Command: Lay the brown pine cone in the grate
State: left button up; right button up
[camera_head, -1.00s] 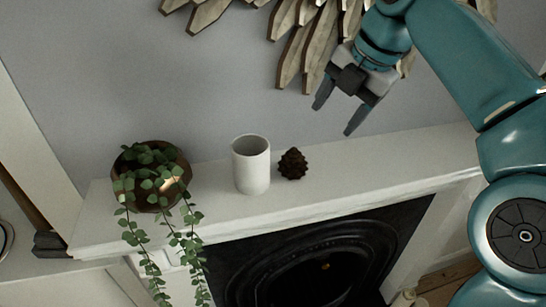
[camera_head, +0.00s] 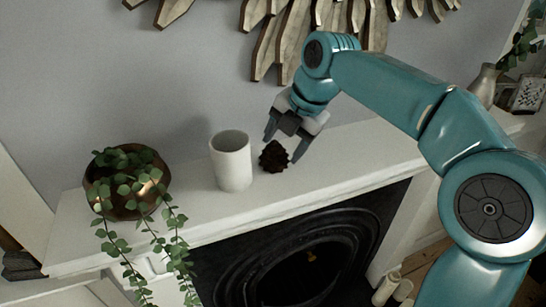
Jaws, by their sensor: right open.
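The brown pine cone (camera_head: 273,157) sits on the white mantelpiece (camera_head: 345,172), just right of a white cup. My right gripper (camera_head: 283,150) is open, its fingers pointing down at the pine cone. One fingertip shows to the left of the cone's top and the other to its right. I cannot tell whether they touch it. The black grate (camera_head: 300,262) is in the fireplace below the mantelpiece; its inside is dark. My left gripper is not in view.
The white cup (camera_head: 231,162) stands close to the pine cone's left. A potted trailing plant (camera_head: 127,183) sits at the mantel's left end. A grey vase (camera_head: 485,86) and a grater (camera_head: 528,93) stand at the far right. Wooden wall decor (camera_head: 270,45) hangs above.

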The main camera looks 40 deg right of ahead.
aim_at(280, 152)
jog(key=f, duration=0.1)
jog(key=a+f, duration=0.1)
jog(key=shift+a+f, duration=0.3)
jog(key=shift+f, duration=0.1)
jog(key=shift+w+d+f, duration=0.35)
jog(key=shift+w+d, duration=0.1)
jog(key=shift+w, duration=0.15)
jog(key=shift+s, duration=0.15)
jog(key=c, duration=0.5)
jog(key=shift+s+a+r, duration=0.25)
jog(key=shift+s, duration=0.05)
jog(key=shift+c, duration=0.9)
jog(key=shift+w+d+f, duration=0.1)
jog(key=shift+w, duration=0.2)
jog(key=shift+w+d, duration=0.1)
jog(key=r, duration=0.6)
jog(key=r+p, duration=0.1)
jog(key=r, duration=0.2)
jog(key=shift+s+r, duration=0.3)
jog(key=shift+r, duration=0.2)
jog(key=shift+w, duration=0.1)
